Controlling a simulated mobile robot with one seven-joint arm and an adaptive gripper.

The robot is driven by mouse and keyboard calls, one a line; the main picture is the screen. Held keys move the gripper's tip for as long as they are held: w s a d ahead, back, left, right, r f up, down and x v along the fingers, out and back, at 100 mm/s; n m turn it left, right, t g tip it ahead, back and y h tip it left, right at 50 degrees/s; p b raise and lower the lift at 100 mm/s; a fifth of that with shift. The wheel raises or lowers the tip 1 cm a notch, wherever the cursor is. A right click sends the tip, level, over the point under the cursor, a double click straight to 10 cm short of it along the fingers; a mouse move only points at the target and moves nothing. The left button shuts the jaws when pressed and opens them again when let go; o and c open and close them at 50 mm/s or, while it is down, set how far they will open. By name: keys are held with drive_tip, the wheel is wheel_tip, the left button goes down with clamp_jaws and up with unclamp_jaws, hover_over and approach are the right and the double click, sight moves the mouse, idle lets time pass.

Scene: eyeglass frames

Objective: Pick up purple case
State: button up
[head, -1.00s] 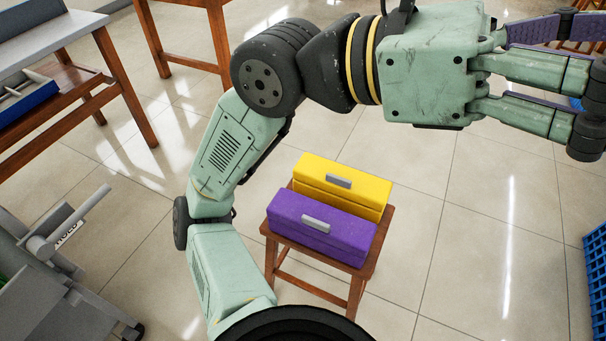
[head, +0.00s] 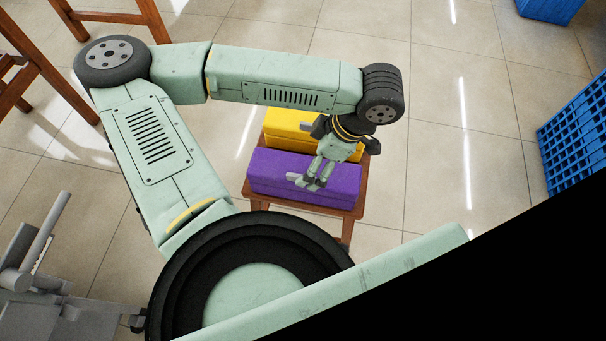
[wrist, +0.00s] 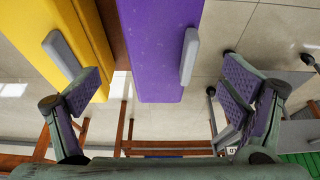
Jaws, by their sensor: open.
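The purple case (head: 272,176) is a long box with a grey handle, lying on a small wooden stool (head: 357,207). In the wrist view the purple case (wrist: 155,45) runs from the top edge down to the middle, its grey handle (wrist: 189,56) on its right side. My gripper (head: 316,184) is over the right half of the purple case, near its handle, and hides part of it. In the wrist view my gripper (wrist: 161,90) is open, with the end of the purple case in the gap between its fingers. Contact cannot be told.
A yellow case (head: 285,127) lies beside the purple one on the stool, partly behind my arm; in the wrist view it is near the left finger. Blue crates (head: 590,135) stand at the right. A grey cart (head: 40,265) is at lower left. Tiled floor is clear right of the stool.

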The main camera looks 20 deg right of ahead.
drive_tip(key=shift+s+d+p+x, duration=0.15)
drive_tip(key=shift+p+x, duration=0.25)
drive_tip(key=shift+x, duration=1.3)
drive_tip(key=shift+s+d+p+x, duration=0.15)
drive_tip(key=shift+p+x, duration=0.25)
drive_tip(key=shift+x, duration=1.3)
drive_tip(key=shift+f, duration=0.15)
drive_tip(key=shift+c, duration=0.6)
drive_tip(key=c, duration=1.3)
